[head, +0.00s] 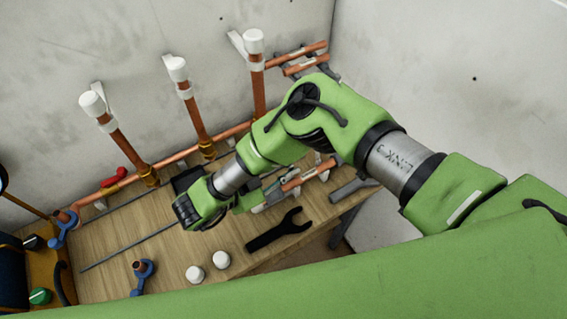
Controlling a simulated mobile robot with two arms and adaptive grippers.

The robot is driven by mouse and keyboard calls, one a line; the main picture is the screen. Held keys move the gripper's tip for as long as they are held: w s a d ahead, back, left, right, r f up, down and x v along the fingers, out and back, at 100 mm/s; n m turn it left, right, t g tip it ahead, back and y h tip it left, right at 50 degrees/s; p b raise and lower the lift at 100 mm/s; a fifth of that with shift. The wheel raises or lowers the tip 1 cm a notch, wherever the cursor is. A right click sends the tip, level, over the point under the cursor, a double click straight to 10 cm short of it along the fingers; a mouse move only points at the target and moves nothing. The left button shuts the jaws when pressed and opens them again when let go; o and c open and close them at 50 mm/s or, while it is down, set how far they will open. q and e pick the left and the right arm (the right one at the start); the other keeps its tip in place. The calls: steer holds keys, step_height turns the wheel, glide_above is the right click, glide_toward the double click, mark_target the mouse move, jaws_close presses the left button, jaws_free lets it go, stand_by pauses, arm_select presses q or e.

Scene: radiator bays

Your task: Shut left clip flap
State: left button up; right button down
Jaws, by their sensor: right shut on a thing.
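A short horizontal copper pipe (303,179) runs low along the right part of the workbench, with pale clips on it. The right clip (325,168) shows near the pipe's right part. My right arm reaches in from the right and bends down over the bench. My right gripper (272,190) is at the left part of this pipe, at the left clip (258,208). It is shut on the left clip's flap, which is mostly hidden by the fingers and wrist. I cannot tell the flap's angle. My left gripper is not in view.
Upright copper pipes with white caps (178,69) stand along the wall behind. A black open-ended wrench (279,230), two white caps (221,260) and a blue-handled valve (143,274) lie on the wooden bench (120,240).

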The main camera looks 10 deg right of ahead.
steer(key=shift+r+m+t, duration=0.2)
steer(key=shift+m+t, duration=0.2)
steer(key=shift+m, duration=0.1)
steer(key=shift+d, duration=0.1)
steer(key=c, duration=2)
jaws_free()
steer(key=shift+s, duration=0.1)
steer(key=shift+f, duration=0.1)
step_height(320, 180, up, 10)
steer(key=shift+r, duration=0.1)
